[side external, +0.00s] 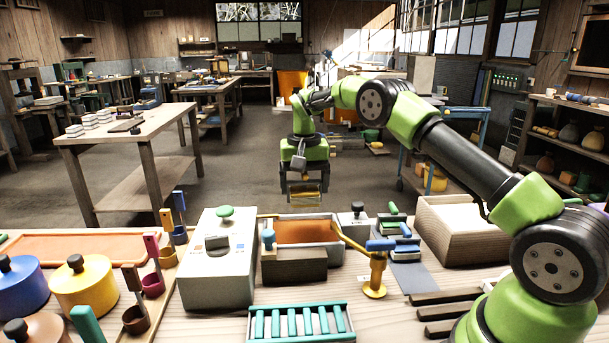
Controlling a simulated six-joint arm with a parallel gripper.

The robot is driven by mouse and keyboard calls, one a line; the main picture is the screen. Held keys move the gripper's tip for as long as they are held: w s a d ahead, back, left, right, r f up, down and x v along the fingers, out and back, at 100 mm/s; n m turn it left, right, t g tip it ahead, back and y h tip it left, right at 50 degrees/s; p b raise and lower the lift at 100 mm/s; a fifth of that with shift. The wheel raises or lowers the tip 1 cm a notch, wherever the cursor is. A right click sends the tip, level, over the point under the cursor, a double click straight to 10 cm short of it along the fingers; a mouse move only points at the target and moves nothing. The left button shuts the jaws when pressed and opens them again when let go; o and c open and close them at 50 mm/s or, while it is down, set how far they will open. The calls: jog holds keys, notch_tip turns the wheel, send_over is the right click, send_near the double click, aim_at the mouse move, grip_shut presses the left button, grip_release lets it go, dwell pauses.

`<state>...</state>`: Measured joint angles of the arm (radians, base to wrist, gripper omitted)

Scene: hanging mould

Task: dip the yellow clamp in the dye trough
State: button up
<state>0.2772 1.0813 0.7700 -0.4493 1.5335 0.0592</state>
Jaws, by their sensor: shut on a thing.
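My gripper (304,184) points down in the side external view, in the air beyond the back edge of the bench as seen here. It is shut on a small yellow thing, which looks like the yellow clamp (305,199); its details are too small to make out. A grey trough (336,256) with orange inside, which looks like the dye trough, stands on the bench. The clamp shows above the trough in the picture and apart from it. A dark block (294,267) hides part of the trough's front.
A yellow post with a blue handle (375,275) stands right of the trough, its arm reaching to the trough. A grey control box (218,265) stands to the left. A teal rack (300,322) lies in front. A wooden box (455,240) is at the right.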

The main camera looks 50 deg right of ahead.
aim_at(305, 203)
jog(key=shift+f, duration=5.95)
jog(key=shift+r, duration=0.1)
jog(key=shift+r, duration=3.35)
